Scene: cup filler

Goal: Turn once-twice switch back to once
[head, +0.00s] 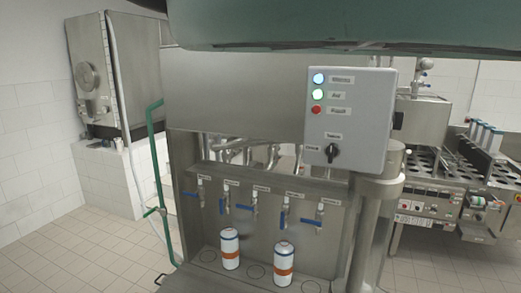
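A black rotary switch (332,153) sits low on the front of a grey control box (372,110). One small label is above the knob and one is to its left. The print is too small to read, and I cannot tell for sure which label the knob points at. Above it on the box are a blue-white light (318,78), a green-white light (318,95) and a red button (316,110), each with a label at its right. My gripper is not in view, and nothing covers the switch.
Below the box, a steel filler has a row of blue-handled taps (254,209). Two white cans with orange bands (230,249) (284,263) stand on its ledge. A green pipe (158,175) is at the left. Another steel machine (440,190) stands at the right. Tiled floor (100,245) is clear at lower left.

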